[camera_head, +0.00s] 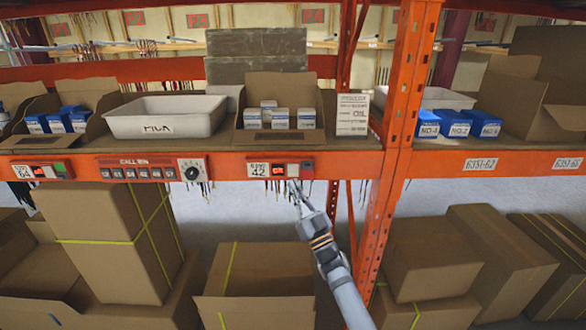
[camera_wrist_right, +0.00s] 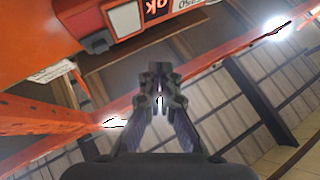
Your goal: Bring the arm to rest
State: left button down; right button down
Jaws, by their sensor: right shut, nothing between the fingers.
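My right gripper (camera_head: 297,194) is shut and empty in the head view. It is just below and in front of the orange shelf beam, near the small control box (camera_head: 280,170) marked 42. In the right wrist view the gripper's fingers (camera_wrist_right: 160,95) meet at their tips with nothing between them. Part of the red box (camera_wrist_right: 135,15) shows above them there. My left gripper is not in view.
The orange rack beam (camera_head: 230,165) and upright (camera_head: 395,130) stand close to my right arm. On the shelf are a white bin (camera_head: 165,118) and an open carton (camera_head: 252,136) with small white-and-blue boxes. Cardboard boxes (camera_head: 430,270) fill the area below.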

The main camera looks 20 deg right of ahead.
jog(key=shift+f, duration=0.1)
dwell(0.4)
jog(key=d+f+m+g+h+b, duration=0.1)
jog(key=d+f+g+h, duration=0.15)
jog(key=f, duration=1.05)
jog(key=d+f+m+g+h, duration=0.1)
jog(key=f+m+g+h, duration=0.15)
jog(key=f, duration=0.95)
jog(key=s+d+f+g+h, duration=0.1)
jog(key=s+f+g, duration=0.3)
jog(key=f, duration=0.6)
jog(key=s+d+f+g+h, duration=0.1)
jog(key=s+f+g, duration=0.1)
jog(key=s+f, duration=0.7)
jog(key=s+d+f+g+b, duration=0.2)
jog(key=s+f+g, duration=0.5)
jog(key=s+f, duration=1.4)
jog(key=s+f+g, duration=0.2)
jog(key=s+f, duration=0.1)
jog(key=s, duration=0.7)
jog(key=s+d+f+g, duration=0.1)
jog(key=s+f+g, duration=0.2)
jog(key=s, duration=0.8)
jog(key=shift+f+n, duration=0.35)
jog(key=shift+f, duration=0.35)
